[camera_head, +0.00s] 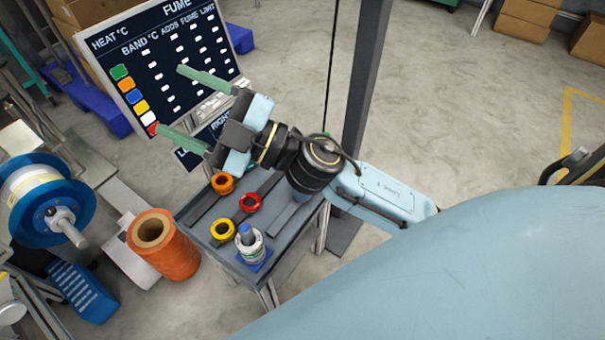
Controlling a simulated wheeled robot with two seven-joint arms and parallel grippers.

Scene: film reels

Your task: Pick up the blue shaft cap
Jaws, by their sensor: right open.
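My right gripper (171,100) is open and empty, with its two green fingers spread in front of the dark display board. It is above and to the left of the small grey table (283,238). An orange cap (222,183), a red cap (250,202) and a yellow cap (222,229) sit on the table. My left gripper is not in view.
A white spool (250,248) around a blue post stands at the table's front. An orange roll (162,246) and a large blue reel (48,202) stand left. The display board (160,60) is behind the gripper. A dark post (365,80) rises behind my arm.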

